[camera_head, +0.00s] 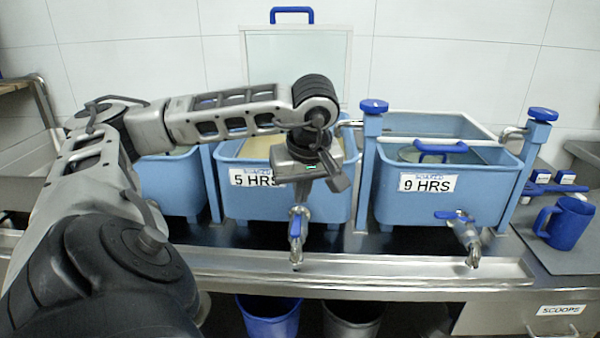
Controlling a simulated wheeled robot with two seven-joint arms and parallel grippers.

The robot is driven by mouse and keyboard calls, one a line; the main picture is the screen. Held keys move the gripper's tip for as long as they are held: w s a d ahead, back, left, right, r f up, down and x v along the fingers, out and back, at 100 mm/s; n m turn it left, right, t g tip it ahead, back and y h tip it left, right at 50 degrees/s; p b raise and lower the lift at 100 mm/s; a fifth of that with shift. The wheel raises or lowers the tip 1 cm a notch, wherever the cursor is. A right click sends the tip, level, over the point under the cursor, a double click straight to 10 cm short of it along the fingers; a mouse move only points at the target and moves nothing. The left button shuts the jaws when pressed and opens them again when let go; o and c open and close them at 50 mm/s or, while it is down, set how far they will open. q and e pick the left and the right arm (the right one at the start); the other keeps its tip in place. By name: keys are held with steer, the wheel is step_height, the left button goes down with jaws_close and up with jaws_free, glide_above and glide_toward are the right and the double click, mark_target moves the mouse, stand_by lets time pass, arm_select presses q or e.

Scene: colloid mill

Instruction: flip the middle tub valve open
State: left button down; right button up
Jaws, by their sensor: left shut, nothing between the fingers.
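The middle tub (335,206) is blue and carries a "5 HRS" label (254,178). Its metal valve (297,254) juts from the lower front, with a blue lever (295,226) standing roughly upright along the spout. My left gripper (322,182) hangs in front of the middle tub, just above and slightly right of that valve. It is shut and empty, and appears apart from the lever. The gripper covers part of the tub's front and rim. My right gripper is not in view.
The right tub (400,208), labelled "9 HRS", has a valve with a sideways blue lever (453,215). The left tub (172,185) is partly behind my left arm. A metal trough ledge (400,282) runs below. A blue mug (564,222) stands right; buckets (270,318) sit underneath.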

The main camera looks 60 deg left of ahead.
arm_select(q)
steer(key=r, duration=0.1)
steer(key=r+p, duration=0.1)
steer(key=shift+w+r, duration=0.2)
steer(key=shift+r, duration=0.1)
steer(key=shift+d, duration=0.1)
stand_by(0.3)
